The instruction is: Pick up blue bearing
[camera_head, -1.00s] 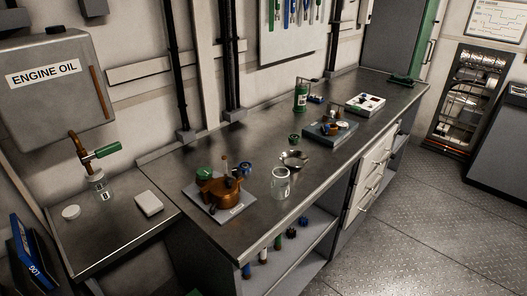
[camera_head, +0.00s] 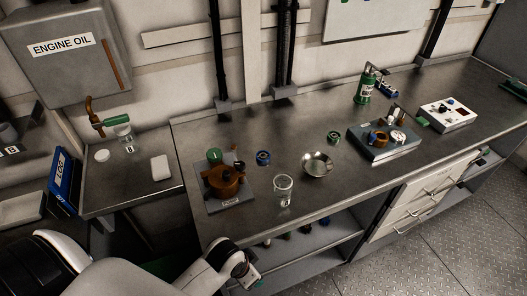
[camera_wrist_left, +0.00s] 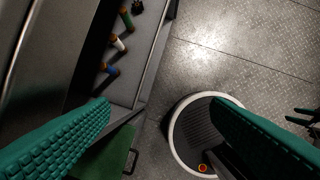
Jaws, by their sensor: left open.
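A small blue bearing (camera_head: 263,157) lies on the workbench (camera_head: 330,200), just right of the brown housing (camera_head: 222,180) on its grey plate. My left gripper (camera_head: 250,272) is low in front of the bench edge in the head view, well below and apart from the bearing. In the left wrist view its green ribbed fingers (camera_wrist_left: 160,105) stand wide apart with nothing between them. The bearing does not show in the left wrist view.
A glass jar (camera_head: 283,190) and a metal bowl (camera_head: 317,164) stand near the bearing. A green-and-blue ring part (camera_head: 334,137), a grey fixture block (camera_head: 385,150) and a green bottle (camera_head: 365,88) are further right. A lower shelf (camera_head: 310,240) holds several small parts.

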